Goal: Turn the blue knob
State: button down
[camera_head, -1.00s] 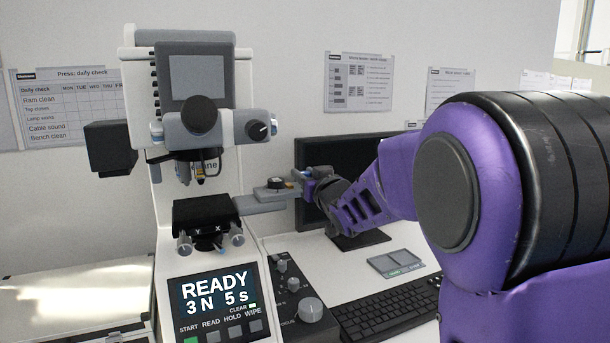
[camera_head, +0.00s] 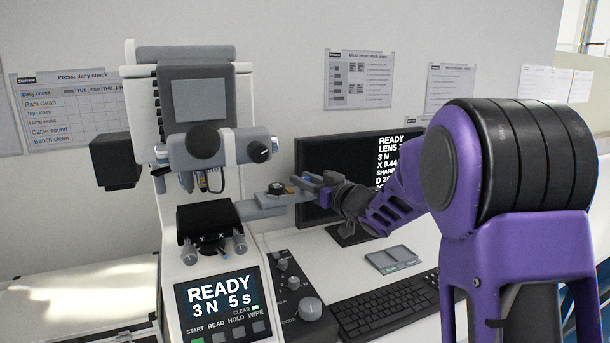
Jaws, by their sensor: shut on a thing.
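The hardness tester (camera_head: 205,110) stands left of centre, its front screen (camera_head: 217,295) reading READY, 3 N, 5 s. A grey side arm (camera_head: 262,207) juts right from it and carries a small round black-topped part (camera_head: 277,188). The blue knob (camera_head: 291,189) shows only as a small blue patch at the outer end of this arm, mostly hidden by the fingers. My gripper (camera_head: 301,187) reaches in from the right and is shut on the blue knob. The knob's exact angle cannot be made out.
A monitor (camera_head: 345,155) stands behind my gripper, showing text, partly hidden by my arm. A control box with several knobs (camera_head: 308,309), a keyboard (camera_head: 385,310) and a small grey pad (camera_head: 394,259) lie on the bench. Another dark knob (camera_head: 260,150) is on the tester's head.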

jog(key=c, duration=0.6)
grip_release()
jog(key=shift+d, duration=0.1)
jog(key=v, duration=1.7)
jog(key=shift+s, duration=0.1)
